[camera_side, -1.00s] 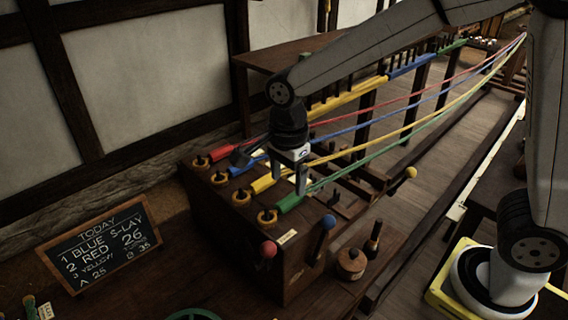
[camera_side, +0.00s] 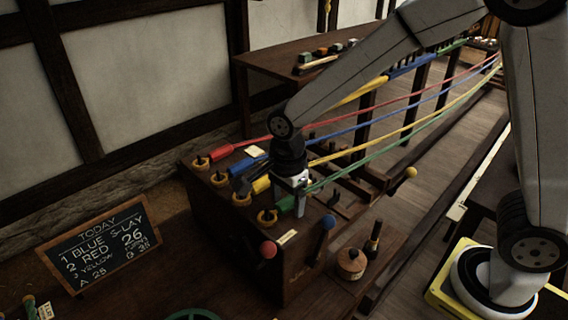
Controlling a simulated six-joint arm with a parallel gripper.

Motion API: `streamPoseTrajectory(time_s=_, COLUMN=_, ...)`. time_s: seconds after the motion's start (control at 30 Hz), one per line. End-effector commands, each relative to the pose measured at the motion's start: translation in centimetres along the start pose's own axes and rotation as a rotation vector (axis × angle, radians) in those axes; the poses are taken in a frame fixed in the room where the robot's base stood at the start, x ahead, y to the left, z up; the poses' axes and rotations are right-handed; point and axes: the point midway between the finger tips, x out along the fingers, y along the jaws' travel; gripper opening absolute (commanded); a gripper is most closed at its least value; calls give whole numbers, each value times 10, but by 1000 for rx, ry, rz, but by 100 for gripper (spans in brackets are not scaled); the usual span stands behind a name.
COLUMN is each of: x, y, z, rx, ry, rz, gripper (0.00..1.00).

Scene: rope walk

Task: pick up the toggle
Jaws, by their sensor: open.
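My gripper (camera_side: 291,199) is open, pointing down over the right part of the dark wooden block (camera_side: 255,231). One finger stands in front of the green sleeve (camera_side: 284,205); the other is partly hidden. I cannot tell whether they touch the sleeve. Red (camera_side: 221,154), blue (camera_side: 242,166) and yellow (camera_side: 262,184) sleeves lie in a row on the block, each on a coloured rope behind a brass ring. No piece is clearly marked as the toggle. A small greenish piece (camera_side: 29,303) with a tag lies at the bottom left edge.
A chalkboard (camera_side: 98,243) leans at left. Taut ropes run to the back right.

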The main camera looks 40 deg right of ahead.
Motion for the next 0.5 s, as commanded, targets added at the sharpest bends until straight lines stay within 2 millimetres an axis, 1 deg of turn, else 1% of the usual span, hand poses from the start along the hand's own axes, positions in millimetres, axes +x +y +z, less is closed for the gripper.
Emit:
streamPoseTrajectory(time_s=0.33, x=0, y=0, z=0, rx=0, ry=0, rz=0, gripper=79)
streamPoseTrajectory(time_s=0.37, x=0, y=0, z=0, rx=0, ry=0, rz=0, gripper=76)
streamPoseTrajectory(time_s=0.4, x=0, y=0, z=0, rx=0, ry=0, rz=0, gripper=63)
streamPoseTrajectory(time_s=0.47, x=0, y=0, z=0, rx=0, ry=0, rz=0, gripper=44)
streamPoseTrajectory(time_s=0.5, x=0, y=0, z=0, rx=0, ry=0, rz=0, gripper=31)
